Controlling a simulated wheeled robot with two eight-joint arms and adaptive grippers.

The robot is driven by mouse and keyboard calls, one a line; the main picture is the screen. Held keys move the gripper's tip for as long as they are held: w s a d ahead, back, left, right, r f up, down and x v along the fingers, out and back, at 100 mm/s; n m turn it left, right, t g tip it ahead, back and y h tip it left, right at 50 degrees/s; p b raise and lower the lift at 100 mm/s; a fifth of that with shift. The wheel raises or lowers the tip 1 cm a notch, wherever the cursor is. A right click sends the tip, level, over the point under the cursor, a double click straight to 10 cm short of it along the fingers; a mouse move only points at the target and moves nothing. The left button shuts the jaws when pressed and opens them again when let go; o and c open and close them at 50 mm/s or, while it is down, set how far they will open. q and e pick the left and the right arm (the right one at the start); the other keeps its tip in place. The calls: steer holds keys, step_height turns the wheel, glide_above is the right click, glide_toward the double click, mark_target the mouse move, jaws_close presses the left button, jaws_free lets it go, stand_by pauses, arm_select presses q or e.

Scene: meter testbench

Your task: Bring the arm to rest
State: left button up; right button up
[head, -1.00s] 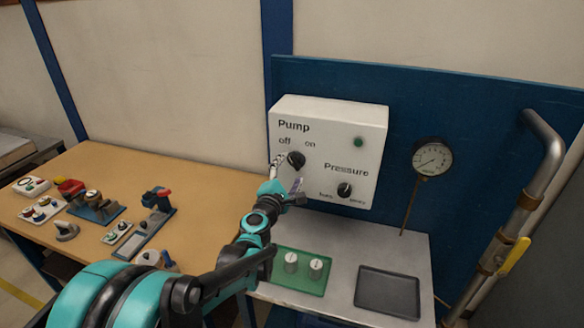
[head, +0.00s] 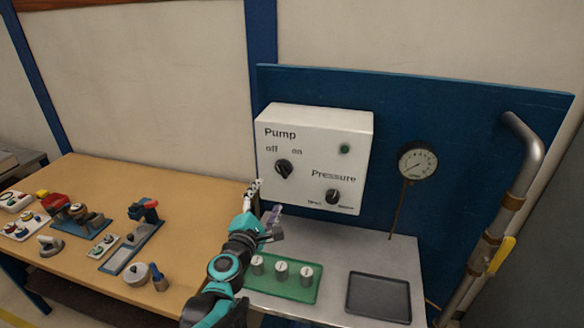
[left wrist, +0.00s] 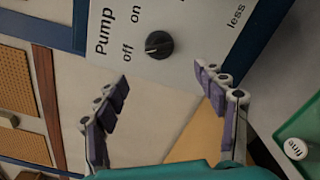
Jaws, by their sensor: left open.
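My left arm comes up from the bottom of the head view, and its gripper (head: 265,207) is in front of and below the white control box (head: 350,130). In the left wrist view the two fingers of the gripper (left wrist: 163,92) are spread wide with nothing between them. The black pump knob (head: 284,169), under "off" and "on", is beyond the fingertips and apart from them; it also shows in the left wrist view (left wrist: 159,46). The pressure knob (head: 332,197) is at the lower right of the box. My right gripper is not in view.
A pressure gauge (head: 417,161) is on the blue panel (head: 430,100). A green tray (head: 270,288) with white-topped cylinders and an empty dark tray (head: 379,297) lie on the grey bench. Switches and small devices stand on the wooden table (head: 190,200). A bent pipe (head: 522,170) is at the right.

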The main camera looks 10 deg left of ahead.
arm_select(q)
steer(key=s+d+f+m+g+h, duration=0.45)
steer(key=s+d+m, duration=0.55)
steer(key=m, duration=0.4)
steer(key=s+a+f+m+g+y, duration=0.2)
steer(key=s+a+f+m+g, duration=0.1)
steer(key=s, duration=0.4)
steer(key=s+a+f+m+g+y, duration=0.3)
steer(key=s+f+m, duration=0.2)
steer(key=s+m, duration=0.1)
steer(key=shift+s+a+f+m, duration=0.2)
steer(key=shift+s+f+m, duration=0.2)
steer(key=shift+s, duration=0.4)
